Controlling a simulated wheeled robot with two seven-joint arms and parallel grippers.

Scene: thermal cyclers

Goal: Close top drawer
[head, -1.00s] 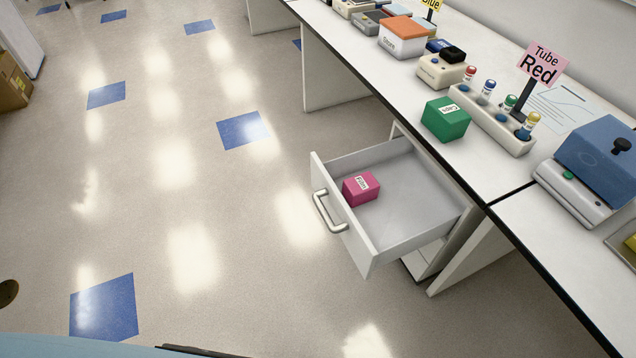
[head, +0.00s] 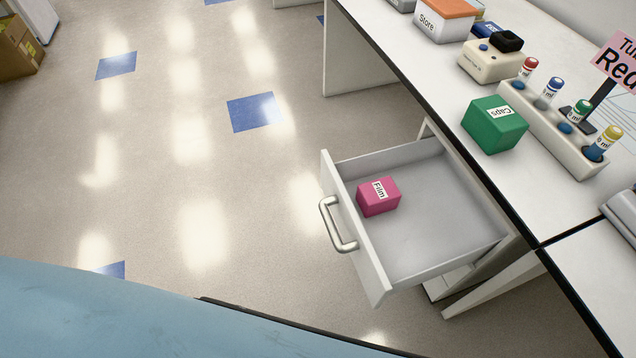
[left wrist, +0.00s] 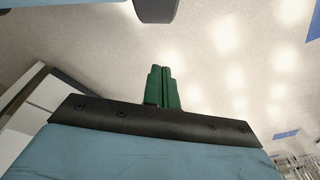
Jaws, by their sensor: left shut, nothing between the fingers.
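The top drawer (head: 432,232) is pulled out from under the bench, in the right half of the head view. Its front panel faces left and carries a metal bar handle (head: 337,224). A pink box labelled Film (head: 379,197) sits inside, near the front panel. My left gripper (left wrist: 162,70) shows only in the left wrist view. Its green fingers are together with nothing between them, against open floor, and the drawer is not recognisable there. My right gripper is in neither view.
The bench top (head: 440,75) holds a green Caps box (head: 494,124), a tube rack (head: 552,130) with several tubes, a beige device (head: 491,60) and a Store box (head: 445,20). The floor left of the drawer is clear. A cardboard box (head: 17,50) stands far left.

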